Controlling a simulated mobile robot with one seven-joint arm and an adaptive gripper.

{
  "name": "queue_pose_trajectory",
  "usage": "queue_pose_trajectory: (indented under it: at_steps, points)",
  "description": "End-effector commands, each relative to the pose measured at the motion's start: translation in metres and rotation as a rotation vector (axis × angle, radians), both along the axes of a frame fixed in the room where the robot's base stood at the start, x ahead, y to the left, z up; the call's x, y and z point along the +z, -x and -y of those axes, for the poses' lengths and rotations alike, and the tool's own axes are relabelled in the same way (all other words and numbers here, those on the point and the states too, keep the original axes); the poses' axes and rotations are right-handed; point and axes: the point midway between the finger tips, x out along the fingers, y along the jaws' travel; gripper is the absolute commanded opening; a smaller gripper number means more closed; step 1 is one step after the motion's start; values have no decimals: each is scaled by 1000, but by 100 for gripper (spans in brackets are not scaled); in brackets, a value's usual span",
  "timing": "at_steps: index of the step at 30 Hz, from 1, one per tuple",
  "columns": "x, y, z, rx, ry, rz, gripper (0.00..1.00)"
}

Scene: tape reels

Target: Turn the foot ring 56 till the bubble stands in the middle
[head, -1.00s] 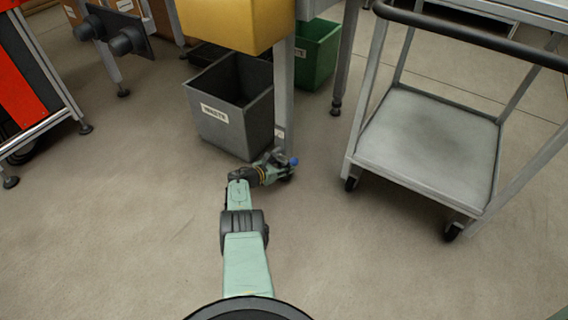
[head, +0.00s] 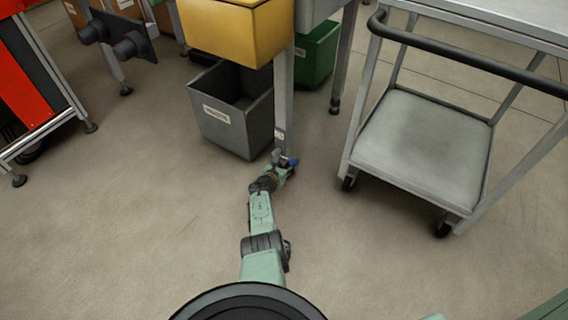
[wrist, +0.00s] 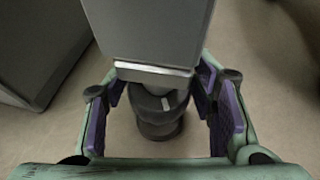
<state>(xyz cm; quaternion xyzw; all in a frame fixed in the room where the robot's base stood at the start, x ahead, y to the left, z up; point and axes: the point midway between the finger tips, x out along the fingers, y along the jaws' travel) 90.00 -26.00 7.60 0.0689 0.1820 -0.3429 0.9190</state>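The foot ring (wrist: 160,105) is a dark, round, stepped foot under a grey square table leg (wrist: 158,30) with a bright metal band at its lower end. A pale mark shows on the ring. Floor shows between the pads and the lower foot; I cannot tell whether a pad touches higher up. In the head view my gripper (head: 285,165) is low at the foot of the leg (head: 284,95), which carries a small pale label, too small to read. No bubble is visible.
A grey bin (head: 235,125) stands close left of the leg, and a green bin (head: 317,55) behind it. A yellow box (head: 235,35) hangs above. A grey trolley (head: 425,145) stands to the right. The floor in front is clear.

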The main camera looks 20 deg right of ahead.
Motion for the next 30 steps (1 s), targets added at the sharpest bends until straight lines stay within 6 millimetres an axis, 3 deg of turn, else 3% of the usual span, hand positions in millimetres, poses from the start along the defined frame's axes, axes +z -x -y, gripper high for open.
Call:
queue_pose_trajectory:
  at_steps: [5, 20, 30]
  points:
    - [0, 0, 0, 0, 0, -1, 64]
    - [-2, -1, -1, -29, 1, 0, 64]
    - [-8, -2, 0, -312, -1, 2, 64]
